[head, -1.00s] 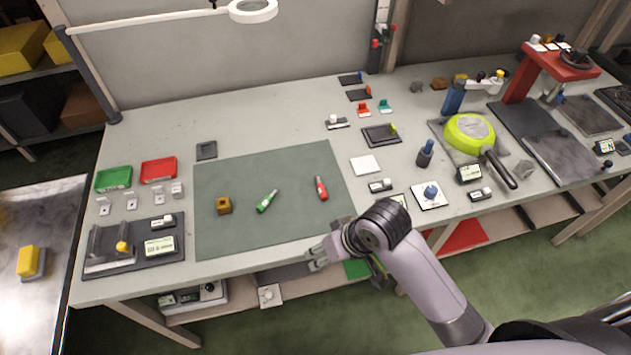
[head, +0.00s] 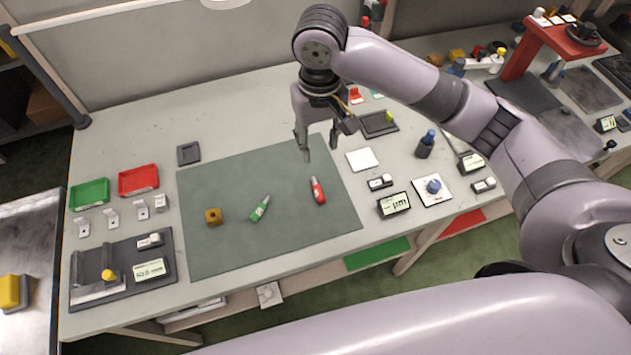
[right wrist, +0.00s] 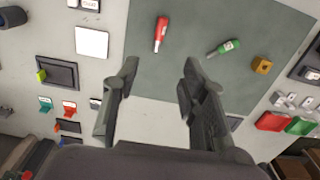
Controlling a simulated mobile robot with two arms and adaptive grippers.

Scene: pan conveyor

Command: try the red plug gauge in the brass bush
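The red plug gauge (head: 317,190) lies on the green-grey mat (head: 240,245), near its right side; it also shows in the right wrist view (right wrist: 160,34). The green plug gauge (head: 260,208) lies to its left. The brass bush (head: 213,216), a small block with a hole, sits further left on the mat and shows in the right wrist view (right wrist: 261,65). My right gripper (head: 320,154) is open and empty, pointing down above the mat's back right part, apart from the red gauge. Its two fingers (right wrist: 157,78) are spread in the right wrist view. My left gripper is not in view.
A green tray (head: 90,194) and a red tray (head: 139,180) stand at the left. A measuring stand (head: 100,276) is at the front left. A white square pad (head: 362,159) and a display (head: 394,204) lie right of the mat. Much of the mat is bare.

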